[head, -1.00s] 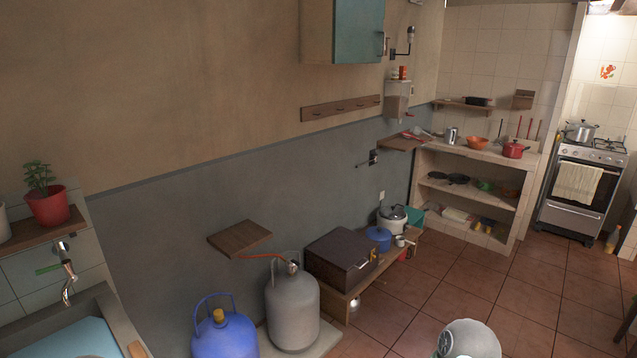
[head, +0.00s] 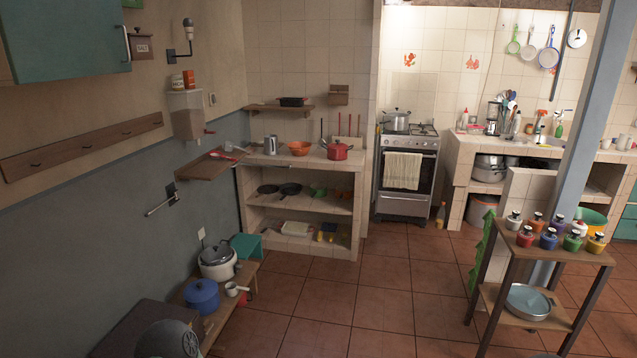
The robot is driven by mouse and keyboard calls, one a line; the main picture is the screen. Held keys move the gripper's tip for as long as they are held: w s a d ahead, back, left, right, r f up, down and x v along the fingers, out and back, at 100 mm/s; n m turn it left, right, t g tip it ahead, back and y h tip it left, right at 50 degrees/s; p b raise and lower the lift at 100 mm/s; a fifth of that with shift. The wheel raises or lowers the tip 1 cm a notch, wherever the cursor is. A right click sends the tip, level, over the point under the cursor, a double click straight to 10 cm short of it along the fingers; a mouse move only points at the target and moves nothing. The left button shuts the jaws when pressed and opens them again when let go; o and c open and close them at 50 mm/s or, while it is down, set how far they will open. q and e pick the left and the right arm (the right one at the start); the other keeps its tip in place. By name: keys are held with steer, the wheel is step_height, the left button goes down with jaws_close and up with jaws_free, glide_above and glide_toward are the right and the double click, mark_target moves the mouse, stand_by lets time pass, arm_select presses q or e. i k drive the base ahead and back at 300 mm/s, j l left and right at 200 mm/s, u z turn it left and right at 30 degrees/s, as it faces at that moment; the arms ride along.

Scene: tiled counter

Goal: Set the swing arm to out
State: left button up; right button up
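A metal swing arm (head: 160,206) is on the grey lower wall at the left of the head view. It hangs from a dark wall bracket (head: 173,190). Its thin rod runs down and left from the bracket to a small end piece. I cannot tell from here how far the rod stands off the wall. Neither of my grippers is in view. A rounded grey part at the bottom left looks like part of my own arm, and it is well below the swing arm.
A small wooden wall shelf (head: 207,164) is just right of the swing arm. A rack of jars (head: 545,252) stands at right. The tiled floor (head: 335,300) between is clear.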

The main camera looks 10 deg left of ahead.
mark_target(175, 196)
steer(key=i+u, duration=0.1)
steer(key=i, duration=0.55)
steer(key=i+l+u, duration=0.1)
steer(key=i, duration=0.5)
steer(key=i+l+u, duration=0.1)
steer(key=i, duration=0.55)
steer(key=i+j+u, duration=0.1)
steer(key=i+u, duration=0.15)
steer(key=u, duration=0.25)
steer(key=i+u, duration=0.3)
steer(key=u, duration=0.2)
steer(key=i+l+u, duration=0.15)
steer(key=u, duration=0.35)
steer(key=i+l+u, duration=0.3)
steer(key=u, duration=0.15)
